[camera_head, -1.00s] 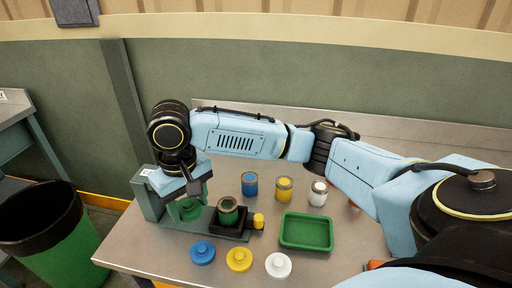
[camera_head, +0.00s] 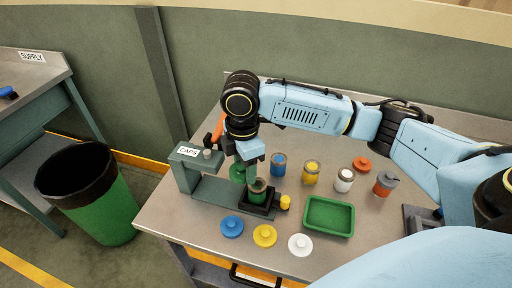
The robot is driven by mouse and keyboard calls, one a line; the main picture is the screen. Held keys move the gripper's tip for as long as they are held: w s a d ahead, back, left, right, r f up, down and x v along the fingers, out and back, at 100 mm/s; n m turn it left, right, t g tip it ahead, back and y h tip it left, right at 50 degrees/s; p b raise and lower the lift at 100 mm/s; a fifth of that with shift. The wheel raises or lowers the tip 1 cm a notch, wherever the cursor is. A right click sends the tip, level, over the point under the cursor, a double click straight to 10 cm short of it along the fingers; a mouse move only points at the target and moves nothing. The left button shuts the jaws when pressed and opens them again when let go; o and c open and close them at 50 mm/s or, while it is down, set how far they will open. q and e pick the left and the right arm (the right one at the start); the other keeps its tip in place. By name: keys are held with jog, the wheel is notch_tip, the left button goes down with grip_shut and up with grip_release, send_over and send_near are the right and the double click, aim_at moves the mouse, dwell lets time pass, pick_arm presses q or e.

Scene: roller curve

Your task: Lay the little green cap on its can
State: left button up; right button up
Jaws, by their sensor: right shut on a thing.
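The green can (camera_head: 258,190) stands upright in a black square holder (camera_head: 257,208) on a grey-green fixture. My right gripper (camera_head: 246,165) points down just left of and above the can. It is shut on the little green cap (camera_head: 237,173), which shows partly behind the fingers. The cap appears apart from the can, though the fingers hide part of the space between them. My left gripper is not in view.
The stand marked CAPS (camera_head: 186,153) is left of the gripper. Blue (camera_head: 279,165), yellow (camera_head: 311,172) and white (camera_head: 344,180) cans stand right. A green tray (camera_head: 329,232) and loose blue, yellow and white caps lie in front. A bin (camera_head: 100,205) stands left.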

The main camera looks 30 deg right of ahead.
jog(key=n, duration=0.2)
jog(key=n+p, duration=0.1)
jog(key=n, duration=0.1)
jog(key=d+r+n+p, duration=0.1)
jog(key=n, duration=0.1)
jog(key=shift+s+n, duration=0.1)
jog(key=shift+n, duration=0.2)
jog(key=shift+d+n+p, duration=0.15)
jog(key=shift+n+p, duration=0.45)
jog(key=shift+n, duration=0.5)
jog(key=n, duration=0.1)
jog(key=n+p, duration=0.1)
jog(key=n, duration=0.2)
jog(key=shift+s+d+r+p, duration=0.15)
jog(key=shift+d+r+p, duration=0.1)
jog(key=shift+d+p, duration=0.1)
jog(key=n, duration=0.2)
jog(key=n+p, duration=0.1)
jog(key=n, duration=0.1)
jog(key=shift+s+d+n, duration=0.1)
jog(key=shift+d+n, duration=0.25)
jog(key=shift+n, duration=0.05)
jog(key=shift+f, duration=0.1)
notch_tip(320, 180, down, 4)
jog(key=b, duration=0.4)
jog(key=shift+b, duration=0.4)
jog(key=shift+f, duration=0.75)
jog(key=shift+p, duration=0.75)
